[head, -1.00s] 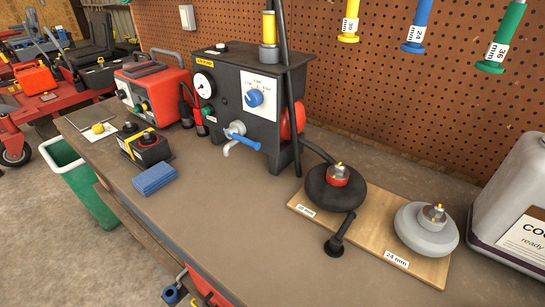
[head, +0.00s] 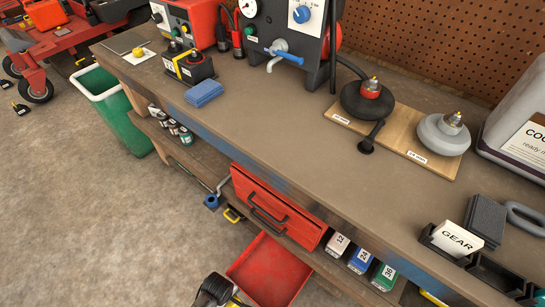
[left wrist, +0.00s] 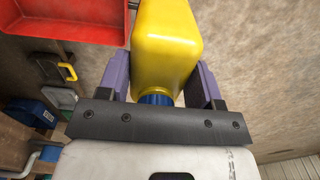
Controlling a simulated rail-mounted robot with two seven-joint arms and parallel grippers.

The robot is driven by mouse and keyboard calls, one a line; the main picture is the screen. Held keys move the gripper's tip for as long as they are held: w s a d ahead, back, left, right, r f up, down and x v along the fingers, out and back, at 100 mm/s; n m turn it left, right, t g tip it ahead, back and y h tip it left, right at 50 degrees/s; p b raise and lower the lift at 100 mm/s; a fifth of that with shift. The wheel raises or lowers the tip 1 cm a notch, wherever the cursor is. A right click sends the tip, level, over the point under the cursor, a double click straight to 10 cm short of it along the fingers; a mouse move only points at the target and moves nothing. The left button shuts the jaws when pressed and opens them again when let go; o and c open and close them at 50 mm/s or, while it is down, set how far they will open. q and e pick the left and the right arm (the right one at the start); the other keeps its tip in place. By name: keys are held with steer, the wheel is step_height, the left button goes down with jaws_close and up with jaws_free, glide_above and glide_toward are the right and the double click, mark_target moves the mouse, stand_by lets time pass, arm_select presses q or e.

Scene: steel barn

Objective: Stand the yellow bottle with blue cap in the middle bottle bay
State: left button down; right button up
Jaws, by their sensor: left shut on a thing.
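The yellow bottle (left wrist: 166,45) is held between the purple-padded fingers of my left gripper (left wrist: 165,85) in the left wrist view. Its blue cap (left wrist: 157,99) is toward the gripper's palm, partly hidden by the gripper's dark bar. In the head view a small yellow patch and a dark part show at the bottom edge, too cut off to identify surely. Black bays (head: 492,278) stand in a row at the bench's front right. The nearest-left bay holds a white item labelled GEAR (head: 457,238); the bay beside it looks empty. My right gripper is not in view.
Under the bench stand a red drawer unit (head: 275,208), an open red tray (head: 268,268) and labelled boxes (head: 362,261). A dark block (head: 486,220) and a grey ring handle (head: 525,216) lie behind the bays. The bench's middle is clear.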

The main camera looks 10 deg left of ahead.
arm_select(q)
steer(key=r+p, duration=0.1)
steer(key=w+r+p, duration=0.1)
steer(key=r, duration=0.1)
steer(key=r+p, duration=0.2)
steer(key=shift+w+d+r, duration=0.15)
steer(key=shift+w+d, duration=0.1)
steer(key=shift+d, duration=0.1)
steer(key=w+d+r+m+p, duration=0.15)
steer(key=w+r+p, duration=0.35)
steer(key=r+p, duration=0.95)
steer(key=w+d+r+m+p, duration=0.15)
steer(key=w+r+p, duration=0.4)
steer(key=r, duration=1.75)
steer(key=w+d+r+m+p, duration=0.15)
steer(key=w+r+p, duration=0.35)
steer(key=r+p, duration=1)
steer(key=s+a+r+m+p, duration=0.1)
steer(key=r+p, duration=0.4)
steer(key=r, duration=0.9)
steer(key=s+a+r+m+p, duration=0.2)
steer(key=s+r+m+p, duration=0.2)
steer(key=r, duration=1.1)
steer(key=s+a+r+m+p, duration=0.1)
steer(key=s+r+m+p, duration=0.2)
steer(key=r, duration=1.2)
steer(key=p, duration=0.3)
steer(key=shift+s+a, duration=0.3)
steer(key=shift+s, duration=0.05)
